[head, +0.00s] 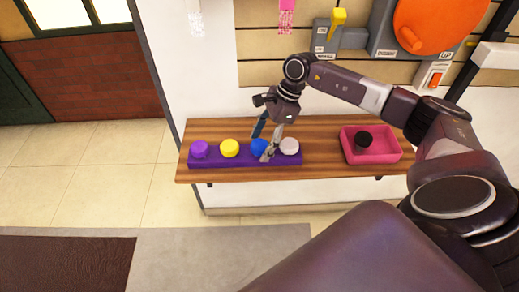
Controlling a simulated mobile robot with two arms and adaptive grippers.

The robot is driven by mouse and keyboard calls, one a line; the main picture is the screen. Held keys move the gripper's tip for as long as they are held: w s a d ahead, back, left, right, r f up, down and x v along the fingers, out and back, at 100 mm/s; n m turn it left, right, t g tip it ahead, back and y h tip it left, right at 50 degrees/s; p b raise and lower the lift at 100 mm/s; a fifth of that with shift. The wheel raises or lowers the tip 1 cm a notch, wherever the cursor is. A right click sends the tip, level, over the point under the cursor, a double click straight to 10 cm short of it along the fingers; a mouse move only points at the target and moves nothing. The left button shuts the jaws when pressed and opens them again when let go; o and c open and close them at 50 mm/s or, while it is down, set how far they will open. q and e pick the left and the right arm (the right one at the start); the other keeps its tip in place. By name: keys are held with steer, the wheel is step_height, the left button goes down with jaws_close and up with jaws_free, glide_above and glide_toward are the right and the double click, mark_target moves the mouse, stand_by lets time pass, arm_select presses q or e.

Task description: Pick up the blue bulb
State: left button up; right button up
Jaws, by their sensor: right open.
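The blue bulb (257,147) sits in a purple holder (245,160) on a wooden shelf, between a yellow bulb (229,148) and a white bulb (290,146). A purple bulb (199,149) stands at the holder's left end. My right gripper (264,142) is open and points down at the blue bulb. One finger is up and left behind it, and the other covers its right side. Whether the fingers touch the bulb cannot be told. My left gripper is not in view.
A pink tray (388,158) with a dark round object (363,140) stands on the right of the wooden shelf (320,170). Behind are a wall panel with an orange disc (450,20), a yellow lever (338,17) and a switch (432,75). Bare shelf lies between holder and tray.

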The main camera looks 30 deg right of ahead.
steer(key=c, duration=1.2)
steer(key=shift+r, duration=0.1)
steer(key=shift+c, duration=0.2)
